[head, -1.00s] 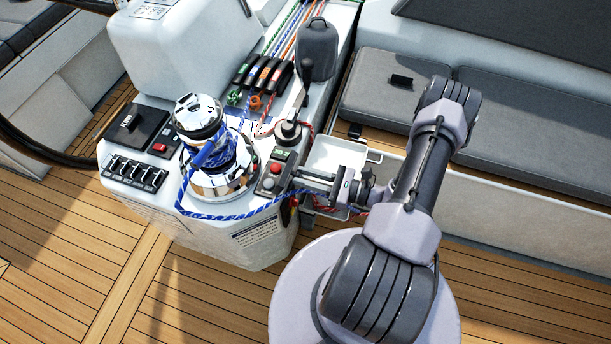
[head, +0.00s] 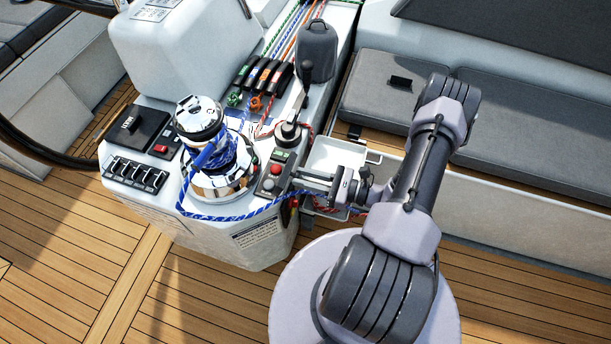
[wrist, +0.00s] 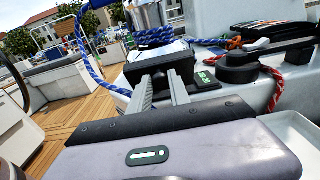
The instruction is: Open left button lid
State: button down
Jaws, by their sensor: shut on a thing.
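The button panel (head: 262,187) is a small dark box beside the chrome winch, with a red button (head: 276,169), a grey button and a green label. My gripper (head: 297,182) reaches it from the right at its near edge. In the wrist view, my fingers (wrist: 162,86) reach forward to a dark, flat-faced piece (wrist: 160,65), apparently the left button lid, and are shut on it. A green display (wrist: 205,78) lies just right of it. The fingertip contact is small in the head view, and I cannot tell how far the lid is tilted.
The chrome winch (head: 222,180) with blue rope stands left of the panel. A black lever (head: 303,95) rises behind it. Blue and red ropes pass close by my fingers. A grey cushioned bench (head: 520,120) is at right.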

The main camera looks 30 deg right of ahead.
jog(key=shift+w+a+r+g+h+p, duration=0.1)
jog(key=shift+r+g+h+p, duration=0.1)
jog(key=shift+r+p, duration=0.25)
jog(key=shift+w+a+r+g+h+p, duration=0.1)
jog(key=shift+r+g+p, duration=0.1)
jog(key=shift+r+p, duration=0.25)
jog(key=shift+w+r+g+p, duration=0.15)
jog(key=shift+g+p, duration=0.15)
jog(key=shift+p, duration=0.35)
jog(key=shift+w+a+f+g+h+p, duration=0.2)
jog(key=shift+g+h+p, duration=0.1)
jog(key=shift+h, duration=0.2)
jog(key=shift+f, duration=0.1)
jog(key=c, duration=1.2)
grip_release()
jog(key=shift+c, duration=0.2)
jog(key=shift+s+d, duration=0.1)
jog(key=p+v, duration=0.2)
jog(key=v, duration=1.5)
jog(key=shift+s, duration=0.15)
